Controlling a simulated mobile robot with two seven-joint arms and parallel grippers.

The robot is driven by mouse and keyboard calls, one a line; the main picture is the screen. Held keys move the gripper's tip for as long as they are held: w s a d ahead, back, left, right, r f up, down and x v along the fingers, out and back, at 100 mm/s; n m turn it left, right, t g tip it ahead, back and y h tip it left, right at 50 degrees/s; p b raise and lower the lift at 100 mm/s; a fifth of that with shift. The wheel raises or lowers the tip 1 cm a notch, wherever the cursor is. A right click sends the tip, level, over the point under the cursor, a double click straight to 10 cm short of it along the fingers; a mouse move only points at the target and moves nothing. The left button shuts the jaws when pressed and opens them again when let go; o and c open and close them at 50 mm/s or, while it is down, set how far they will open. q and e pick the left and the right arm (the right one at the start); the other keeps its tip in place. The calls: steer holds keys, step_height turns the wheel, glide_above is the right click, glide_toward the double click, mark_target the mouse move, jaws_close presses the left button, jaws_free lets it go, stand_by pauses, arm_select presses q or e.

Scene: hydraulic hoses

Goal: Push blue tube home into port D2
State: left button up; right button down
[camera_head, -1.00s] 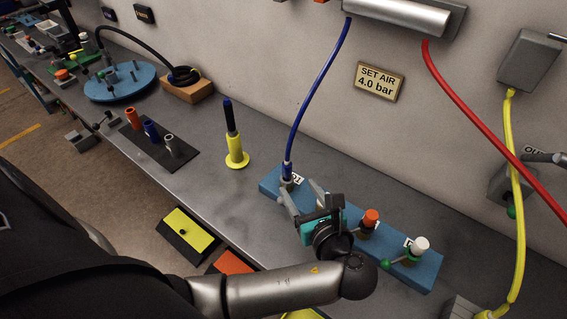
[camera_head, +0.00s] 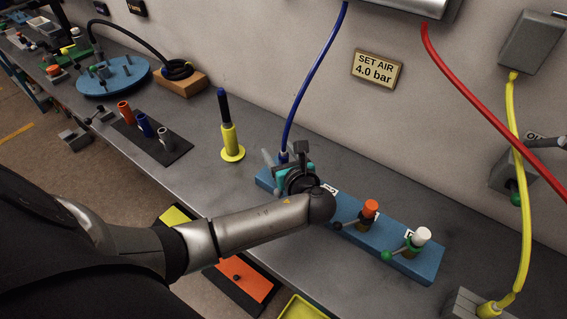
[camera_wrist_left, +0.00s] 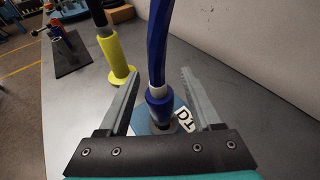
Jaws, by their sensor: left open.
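The blue tube (camera_head: 310,85) hangs from the wall unit down to the left end of the blue port block (camera_head: 395,252). In the left wrist view, the tube (camera_wrist_left: 158,50) ends in a blue collar at a grey port beside a tag reading D1 (camera_wrist_left: 185,120). I cannot tell how deep it sits. My left gripper (camera_head: 285,158) is open at that end; in the left wrist view its fingers (camera_wrist_left: 160,75) stand either side of the tube, apart from it. No tag reading D2 is legible; my wrist hides part of the block. My right gripper is not in view.
Orange-capped (camera_head: 370,210) and white-capped (camera_head: 420,237) ports with levers stand on the block's right part. A yellow stand with a dark blue rod (camera_head: 230,135) is left of the block. Red (camera_head: 480,95) and yellow (camera_head: 520,190) hoses hang at right.

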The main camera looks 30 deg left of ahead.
arm_select(q)
steer(key=shift+c, duration=0.4)
jaws_close()
